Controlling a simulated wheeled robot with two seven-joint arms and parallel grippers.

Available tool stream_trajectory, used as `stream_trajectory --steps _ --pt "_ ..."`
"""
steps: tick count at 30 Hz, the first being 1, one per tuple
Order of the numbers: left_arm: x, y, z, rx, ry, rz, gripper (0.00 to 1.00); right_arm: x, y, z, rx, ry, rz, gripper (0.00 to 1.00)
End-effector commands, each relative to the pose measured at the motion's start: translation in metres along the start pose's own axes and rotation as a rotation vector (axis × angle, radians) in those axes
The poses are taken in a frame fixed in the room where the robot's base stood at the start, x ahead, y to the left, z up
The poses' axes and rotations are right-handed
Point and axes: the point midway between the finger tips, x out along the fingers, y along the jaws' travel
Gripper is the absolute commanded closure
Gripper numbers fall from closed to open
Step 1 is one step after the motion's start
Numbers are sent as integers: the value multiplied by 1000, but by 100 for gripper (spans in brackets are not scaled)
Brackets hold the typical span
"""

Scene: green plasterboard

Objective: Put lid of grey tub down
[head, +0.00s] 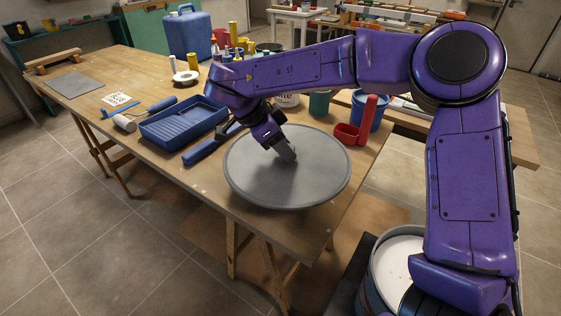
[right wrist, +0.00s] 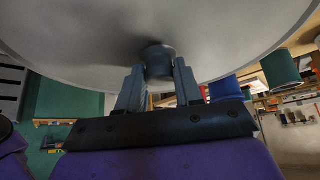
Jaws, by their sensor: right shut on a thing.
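The round grey lid (head: 248,180) is at the near right corner of the wooden table and reaches to the table's edges. I cannot tell whether it touches the tabletop or hangs just above it. My right gripper (head: 287,153) comes from above and is shut on the knob at the lid's middle. In the right wrist view the knob (right wrist: 158,62) sits between the two fingers, with the lid (right wrist: 80,45) spread behind it. The grey tub (head: 377,290) stands open at the lower right, with white contents, partly hidden by my right arm. My left gripper is not in view.
A blue paint tray (head: 185,125) and a blue-handled tool (head: 203,150) lie left of the lid. A red scoop-like holder (head: 350,133) and a blue bucket (head: 371,113) stand behind it on the right. Bottles and cans crowd the table's back. The front left tabletop is clearer.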

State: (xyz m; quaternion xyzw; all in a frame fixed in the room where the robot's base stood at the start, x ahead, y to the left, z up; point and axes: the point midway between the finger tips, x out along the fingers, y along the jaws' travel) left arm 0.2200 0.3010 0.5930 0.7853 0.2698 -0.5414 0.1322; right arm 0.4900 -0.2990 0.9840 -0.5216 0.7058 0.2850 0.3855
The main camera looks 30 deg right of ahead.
Motion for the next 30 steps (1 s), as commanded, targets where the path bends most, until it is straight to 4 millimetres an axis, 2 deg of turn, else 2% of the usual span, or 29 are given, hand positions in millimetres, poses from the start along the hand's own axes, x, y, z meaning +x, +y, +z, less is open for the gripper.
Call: stream_trajectory --steps 1,6,11,15,24,25,27,30 --pt "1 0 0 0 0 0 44 13 -8 7 -5 2 6 98" --pt "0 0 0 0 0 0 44 36 -30 19 -4 0 2 98" --pt "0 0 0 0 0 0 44 48 -41 26 -5 1 1 98" --pt "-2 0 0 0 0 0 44 68 -39 39 -7 0 2 98" --pt "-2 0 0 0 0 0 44 72 -39 42 -6 0 -1 98" --pt "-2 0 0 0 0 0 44 72 -39 42 -6 0 0 62" --pt "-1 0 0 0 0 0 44 72 -39 42 -6 0 -1 40" --pt "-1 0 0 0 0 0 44 72 -39 42 -6 0 -1 40"
